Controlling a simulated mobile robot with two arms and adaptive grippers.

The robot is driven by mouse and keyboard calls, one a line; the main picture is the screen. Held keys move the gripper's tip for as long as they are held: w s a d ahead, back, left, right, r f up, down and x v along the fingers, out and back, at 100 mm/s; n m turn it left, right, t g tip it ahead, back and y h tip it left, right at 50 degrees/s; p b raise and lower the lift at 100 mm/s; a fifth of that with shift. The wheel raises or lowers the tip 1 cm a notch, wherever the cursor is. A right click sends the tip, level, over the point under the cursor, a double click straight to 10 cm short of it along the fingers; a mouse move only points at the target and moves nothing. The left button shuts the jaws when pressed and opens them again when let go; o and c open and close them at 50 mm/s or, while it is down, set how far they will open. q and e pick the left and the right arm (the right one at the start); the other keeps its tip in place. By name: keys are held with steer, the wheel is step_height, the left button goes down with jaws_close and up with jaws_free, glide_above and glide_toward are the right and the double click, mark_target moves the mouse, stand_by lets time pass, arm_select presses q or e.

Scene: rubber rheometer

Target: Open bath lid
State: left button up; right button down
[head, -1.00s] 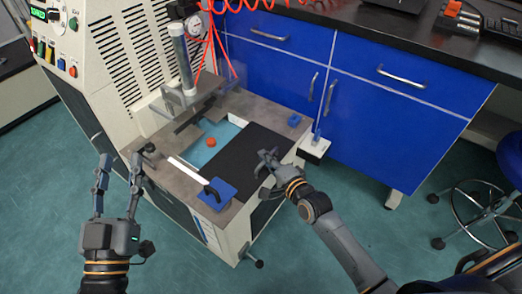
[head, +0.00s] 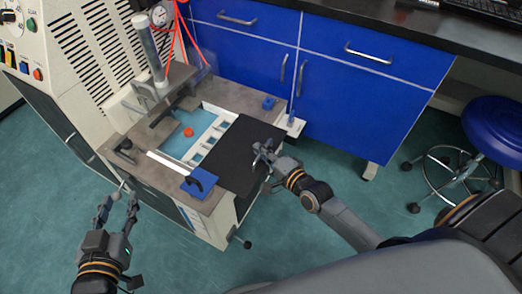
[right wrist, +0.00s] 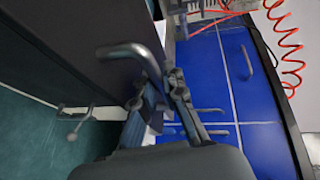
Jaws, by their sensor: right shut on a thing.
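The black bath lid (head: 238,157) lies flat over the right part of the bath opening, its right edge past the machine top. The blue bath (head: 181,143) shows uncovered to its left, with an orange-red round thing (head: 188,132) and a white slotted rack (head: 213,137). My right gripper (head: 264,150) is at the lid's right edge. In the right wrist view its fingers (right wrist: 164,92) are shut on the grey lid handle (right wrist: 128,50) beside the dark lid (right wrist: 70,60). My left gripper (head: 119,206) is open and empty, in front of the machine's left corner.
A clear upright column (head: 150,50) stands behind the bath. Blue cabinets (head: 345,100) stand close behind on the right. A blue stool (head: 490,128) is far right.

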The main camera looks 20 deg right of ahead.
steer(key=c, duration=1.7)
jaws_free()
steer(key=v, duration=1.2)
steer(key=shift+f, duration=0.15)
